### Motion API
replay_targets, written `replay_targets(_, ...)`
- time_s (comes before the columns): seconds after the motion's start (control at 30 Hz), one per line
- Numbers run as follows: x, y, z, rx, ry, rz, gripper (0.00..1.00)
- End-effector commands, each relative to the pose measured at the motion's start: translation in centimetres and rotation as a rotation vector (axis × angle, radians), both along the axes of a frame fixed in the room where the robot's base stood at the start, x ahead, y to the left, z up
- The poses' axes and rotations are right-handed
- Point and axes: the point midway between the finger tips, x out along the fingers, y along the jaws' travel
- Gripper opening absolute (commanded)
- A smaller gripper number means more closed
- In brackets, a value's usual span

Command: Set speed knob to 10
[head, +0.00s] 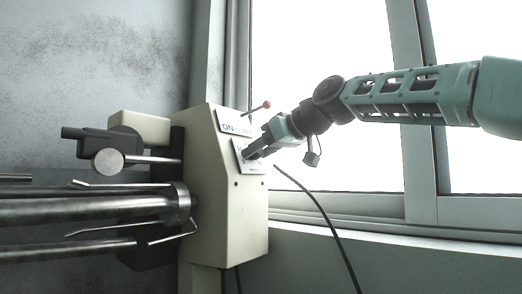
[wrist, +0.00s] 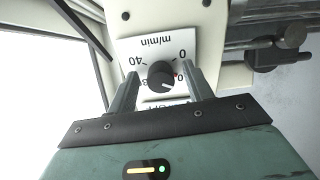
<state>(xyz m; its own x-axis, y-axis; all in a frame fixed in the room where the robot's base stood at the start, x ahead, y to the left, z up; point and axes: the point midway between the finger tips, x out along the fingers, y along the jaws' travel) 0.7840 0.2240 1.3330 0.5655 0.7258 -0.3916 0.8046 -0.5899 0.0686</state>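The speed knob (wrist: 161,75) is a small round black knob on a white dial plate (wrist: 166,44) marked "m/min", which appears upside down in the wrist view. The numbers 40 and 0 are readable; others are partly hidden by the knob and fingers. A light pointer mark on the knob points to the lower right, and a small red mark lies at its right. My gripper (wrist: 160,80) is open, with one finger on each side of the knob and visible gaps between. In the head view my gripper (head: 250,154) is at the machine's front, hiding the knob.
The cream machine housing (head: 215,220) carries an "ON" plate (head: 235,122) and a red-tipped lever (head: 266,104) above my gripper. Metal rods (head: 90,210) extend left. A black cable (head: 325,215) hangs at the right, before the window.

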Motion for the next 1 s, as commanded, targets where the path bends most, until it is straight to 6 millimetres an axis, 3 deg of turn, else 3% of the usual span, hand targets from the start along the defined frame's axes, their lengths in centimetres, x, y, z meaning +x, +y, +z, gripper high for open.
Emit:
replay_targets(0.37,-0.4,-0.6,0.4,0.003,-0.003,-0.002,0.50)
replay_targets(1.0,-8.1,-10.5,5.5,0.001,-0.005,-0.006,0.50)
